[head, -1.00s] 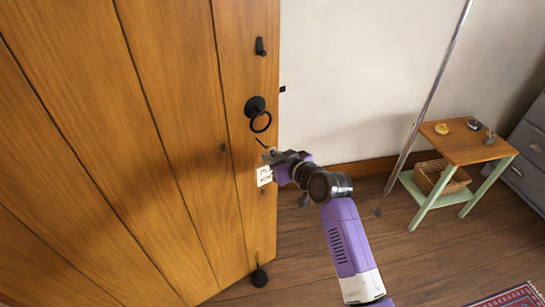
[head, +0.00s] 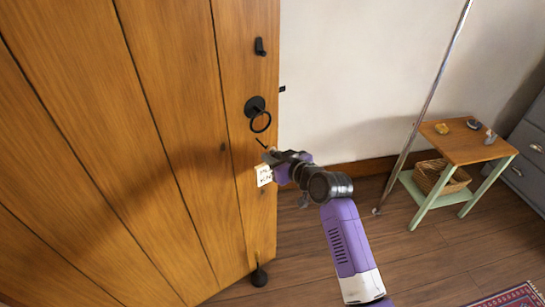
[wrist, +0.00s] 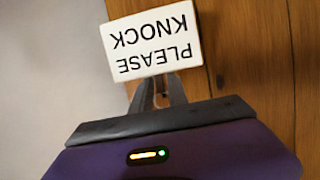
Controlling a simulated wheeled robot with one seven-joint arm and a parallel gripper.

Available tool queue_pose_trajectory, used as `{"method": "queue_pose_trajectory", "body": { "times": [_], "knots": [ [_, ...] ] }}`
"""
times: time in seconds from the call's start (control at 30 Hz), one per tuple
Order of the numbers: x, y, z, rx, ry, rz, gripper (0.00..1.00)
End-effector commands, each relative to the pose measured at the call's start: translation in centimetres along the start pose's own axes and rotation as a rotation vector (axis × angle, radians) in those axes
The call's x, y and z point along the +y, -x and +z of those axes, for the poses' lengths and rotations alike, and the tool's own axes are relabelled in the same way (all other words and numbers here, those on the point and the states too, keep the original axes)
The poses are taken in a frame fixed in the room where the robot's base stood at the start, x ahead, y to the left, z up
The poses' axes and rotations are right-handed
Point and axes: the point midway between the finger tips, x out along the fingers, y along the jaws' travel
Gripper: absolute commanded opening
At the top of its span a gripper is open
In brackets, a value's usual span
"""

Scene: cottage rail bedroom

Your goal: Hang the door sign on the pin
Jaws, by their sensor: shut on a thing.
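The door sign (head: 264,176) is a small white plate with dark lettering. In the wrist view the sign (wrist: 150,42) reads "PLEASE KNOCK" upside down. My gripper (head: 270,158) is shut at the sign's edge, and its fingertips (wrist: 158,92) meet there in the wrist view. The sign is close in front of the wooden door (head: 175,120); I cannot tell whether it touches. A small dark pin (head: 262,144) sticks out of the door below the ring handle, just above my gripper. Whether the sign's hanging part is on the pin cannot be seen.
A black ring handle (head: 259,114) and a black latch piece (head: 260,47) are on the door above the pin. A black stop (head: 259,276) is at its foot. A side table (head: 463,147) with small items and a basket stands right, beyond a thin pole (head: 424,105).

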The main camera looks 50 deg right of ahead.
Motion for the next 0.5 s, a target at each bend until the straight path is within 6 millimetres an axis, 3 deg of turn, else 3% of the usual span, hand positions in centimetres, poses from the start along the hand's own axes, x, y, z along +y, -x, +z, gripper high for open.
{"method": "queue_pose_trajectory", "body": {
  "times": [0.5],
  "knots": [
    [-0.01, -0.86, -0.32, 0.001, 0.000, 0.000, 0.00]
  ]
}}
